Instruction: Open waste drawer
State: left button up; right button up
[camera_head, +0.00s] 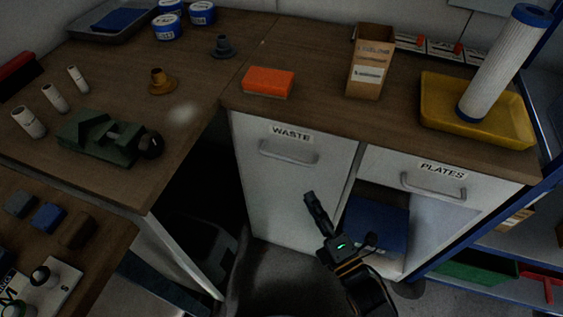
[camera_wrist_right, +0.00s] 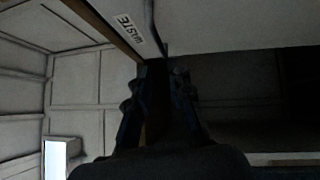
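The waste drawer (camera_head: 292,195) is a tall white front under the wooden counter, labelled WASTE, and looks closed. Its grey bar handle (camera_head: 288,154) runs across just below the label. My right gripper (camera_head: 311,198) is in front of the drawer, below and slightly right of the handle, and apart from it in the picture. In the right wrist view its two dark fingers (camera_wrist_right: 160,70) stand apart with nothing seen between them. The drawer's WASTE label (camera_wrist_right: 129,27) shows sideways above them there. My left gripper is not in view.
The plates drawer (camera_head: 425,185) with its own handle is to the right, above an open shelf with a blue item (camera_head: 376,226). An orange block (camera_head: 269,82), a cardboard box (camera_head: 369,62) and a yellow tray (camera_head: 478,112) stand on the counter. A dark gap lies left of the waste drawer.

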send_near(288, 158)
jog(key=w, duration=0.1)
jog(key=x, duration=0.9)
jog(key=shift+a+f, duration=0.25)
jog(key=shift+a, duration=0.05)
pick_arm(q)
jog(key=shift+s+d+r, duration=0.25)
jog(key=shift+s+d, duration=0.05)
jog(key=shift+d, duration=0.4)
pick_arm(e)
grip_shut()
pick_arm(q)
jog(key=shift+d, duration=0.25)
